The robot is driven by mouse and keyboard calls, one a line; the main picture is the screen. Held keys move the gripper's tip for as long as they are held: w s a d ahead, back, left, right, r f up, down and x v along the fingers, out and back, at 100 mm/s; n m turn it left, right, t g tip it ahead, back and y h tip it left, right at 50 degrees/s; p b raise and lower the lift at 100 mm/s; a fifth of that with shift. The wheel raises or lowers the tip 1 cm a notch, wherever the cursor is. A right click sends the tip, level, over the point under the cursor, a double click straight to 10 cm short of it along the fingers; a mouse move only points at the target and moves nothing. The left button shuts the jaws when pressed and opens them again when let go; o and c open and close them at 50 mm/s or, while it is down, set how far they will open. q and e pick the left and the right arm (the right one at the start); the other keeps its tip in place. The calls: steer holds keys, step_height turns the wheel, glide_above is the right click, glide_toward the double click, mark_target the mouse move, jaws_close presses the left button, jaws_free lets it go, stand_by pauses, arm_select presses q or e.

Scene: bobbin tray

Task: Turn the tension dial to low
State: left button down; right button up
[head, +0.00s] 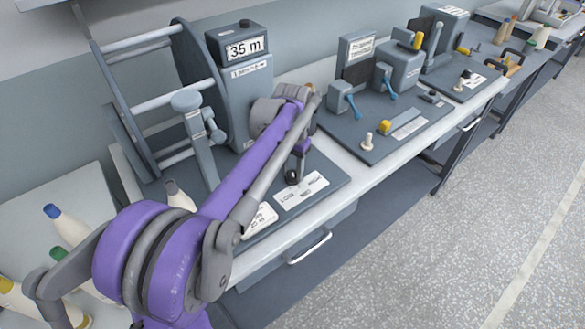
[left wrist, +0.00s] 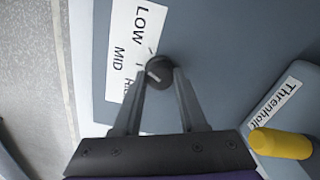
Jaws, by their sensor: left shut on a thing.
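The tension dial (left wrist: 159,68) is a small black knob on the grey-blue board, beside a white label (left wrist: 133,45) reading LOW and MID, with a third word partly hidden by a finger. A pale mark shows on the knob, but I cannot tell exactly which word it points to. My left gripper (left wrist: 160,82) is shut on the dial, one finger on each side. In the head view the dial (head: 292,178) sits under my left gripper (head: 297,168), close to the label (head: 302,190). My right gripper is not in view.
A winder with a 35 m counter (head: 244,49) stands behind my arm. Another board with blue-handled devices (head: 345,98) lies to the right. A yellow peg (left wrist: 280,143) shows near a label in the wrist view.

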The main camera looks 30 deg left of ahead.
mark_target(292, 173)
arm_select(q)
steer(key=m, duration=0.5)
steer(key=shift+p, duration=0.3)
stand_by(0.4)
steer(key=shift+c, duration=2.3)
jaws_free()
step_height(292, 173, up, 11)
steer(key=shift+p, duration=0.45)
steer(key=shift+f, duration=0.1)
